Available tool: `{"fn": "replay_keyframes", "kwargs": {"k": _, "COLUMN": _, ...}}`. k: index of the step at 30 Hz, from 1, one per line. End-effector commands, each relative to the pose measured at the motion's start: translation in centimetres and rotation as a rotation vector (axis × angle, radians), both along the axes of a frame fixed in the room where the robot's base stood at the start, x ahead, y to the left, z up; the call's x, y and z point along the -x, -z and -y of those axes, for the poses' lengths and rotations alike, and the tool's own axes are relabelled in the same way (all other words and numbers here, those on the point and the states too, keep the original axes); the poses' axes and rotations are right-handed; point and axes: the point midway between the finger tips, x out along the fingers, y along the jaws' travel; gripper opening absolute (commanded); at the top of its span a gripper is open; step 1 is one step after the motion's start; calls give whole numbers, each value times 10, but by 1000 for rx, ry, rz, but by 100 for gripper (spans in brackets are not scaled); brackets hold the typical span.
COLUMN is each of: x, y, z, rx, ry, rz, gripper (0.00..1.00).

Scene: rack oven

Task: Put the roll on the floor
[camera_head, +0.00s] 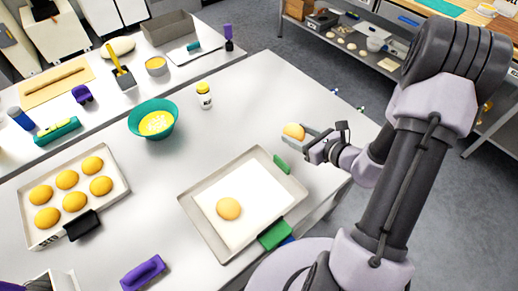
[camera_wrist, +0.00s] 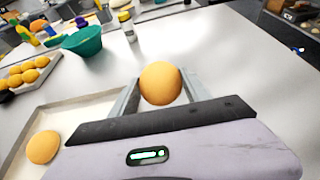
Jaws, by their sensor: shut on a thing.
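My gripper (camera_head: 306,139) is shut on a golden-brown roll (camera_head: 293,131) and holds it above the table, to the right of the paper-lined tray. In the wrist view the roll (camera_wrist: 160,83) sits between the two grey fingers. A second roll (camera_head: 228,208) lies on the lined tray (camera_head: 192,212); it also shows in the wrist view (camera_wrist: 42,147). The grey floor (camera_head: 300,75) is in view beyond the table's right edge.
A tray (camera_head: 122,187) of several rolls stands at the left. A teal bowl (camera_head: 135,122) and a white bottle with a yellow lid (camera_head: 204,97) are on the table (camera_head: 235,130). A shelf unit (camera_head: 385,69) stands at the back right. Open floor lies between it and the table.

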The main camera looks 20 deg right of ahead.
Motion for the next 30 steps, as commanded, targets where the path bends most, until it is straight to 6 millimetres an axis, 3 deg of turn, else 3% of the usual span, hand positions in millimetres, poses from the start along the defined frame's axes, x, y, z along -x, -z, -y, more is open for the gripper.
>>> {"fn": "replay_keyframes", "kwargs": {"k": 1, "x": 1, "y": 21, "z": 0, "rx": -4, "ry": 1, "rz": -4, "gripper": 9}}
{"fn": "replay_keyframes", "kwargs": {"k": 3, "x": 1, "y": 37, "z": -1, "rx": -4, "ry": 0, "rz": -3, "gripper": 9}}
{"fn": "replay_keyframes", "kwargs": {"k": 12, "x": 0, "y": 84, "z": -1, "rx": -2, "ry": -1, "rz": -1, "gripper": 9}}
{"fn": "replay_keyframes", "kwargs": {"k": 23, "x": 0, "y": 87, "z": -1, "rx": -1, "ry": -3, "rz": 1, "gripper": 9}}
{"fn": "replay_keyframes", "kwargs": {"k": 24, "x": 0, "y": 86, "z": -1, "rx": 0, "ry": -3, "rz": 0, "gripper": 63}}
{"fn": "replay_keyframes", "kwargs": {"k": 26, "x": 0, "y": 86, "z": -1, "rx": 0, "ry": -3, "rz": 0, "gripper": 75}}
{"fn": "replay_keyframes", "kwargs": {"k": 30, "x": 0, "y": 85, "z": -1, "rx": 0, "ry": -3, "rz": 0, "gripper": 77}}
